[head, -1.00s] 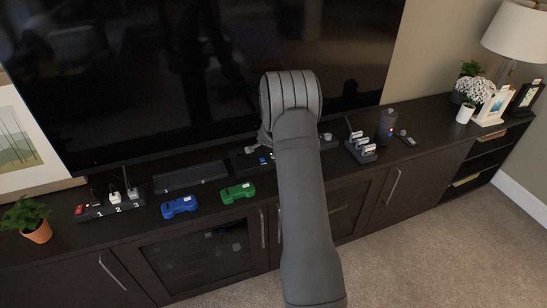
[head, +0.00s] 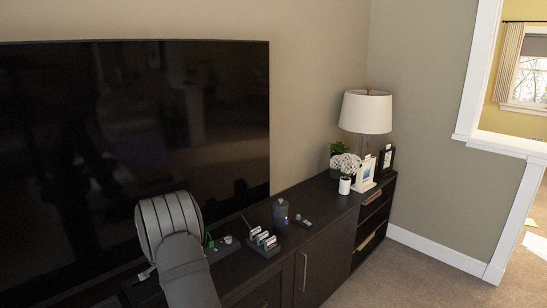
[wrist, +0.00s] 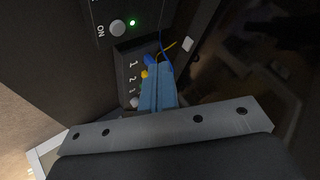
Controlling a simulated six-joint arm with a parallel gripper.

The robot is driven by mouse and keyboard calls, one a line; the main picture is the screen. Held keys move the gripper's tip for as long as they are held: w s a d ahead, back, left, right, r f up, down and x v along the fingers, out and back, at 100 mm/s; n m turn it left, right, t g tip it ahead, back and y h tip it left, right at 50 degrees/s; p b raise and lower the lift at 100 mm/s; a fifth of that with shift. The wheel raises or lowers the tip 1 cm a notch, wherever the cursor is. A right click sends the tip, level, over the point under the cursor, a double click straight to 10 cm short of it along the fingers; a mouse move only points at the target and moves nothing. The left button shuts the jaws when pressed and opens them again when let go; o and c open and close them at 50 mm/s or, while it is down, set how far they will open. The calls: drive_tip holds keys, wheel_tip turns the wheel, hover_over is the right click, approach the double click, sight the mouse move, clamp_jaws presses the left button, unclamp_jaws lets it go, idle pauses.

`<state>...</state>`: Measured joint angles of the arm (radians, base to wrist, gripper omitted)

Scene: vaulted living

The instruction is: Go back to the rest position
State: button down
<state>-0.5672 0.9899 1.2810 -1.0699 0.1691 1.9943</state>
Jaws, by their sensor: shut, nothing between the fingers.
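My gripper (wrist: 161,86) shows in the wrist view as two blue fingers pressed together, with nothing between them. The fingers point toward a dark panel (wrist: 128,72) with ports numbered 1, 2 and 3. I cannot tell whether the tips touch it. A blue plug and a yellow plug (wrist: 145,74) sit by the ports, with thin cables beside the fingertips. In the head view my arm rises from the bottom left over the dark cabinet (head: 325,258), and the gripper is hidden behind it.
A big black television (head: 150,120) stands along the wall. A rack of several small upright items (head: 264,241), a dark cylinder (head: 281,215), a flower pot (head: 344,185) and a lamp (head: 366,112) stand to the right. An ON button (wrist: 118,28) with a green light is above the ports.

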drive_tip(key=shift+r, duration=1.55)
drive_tip(key=shift+f, duration=2.9)
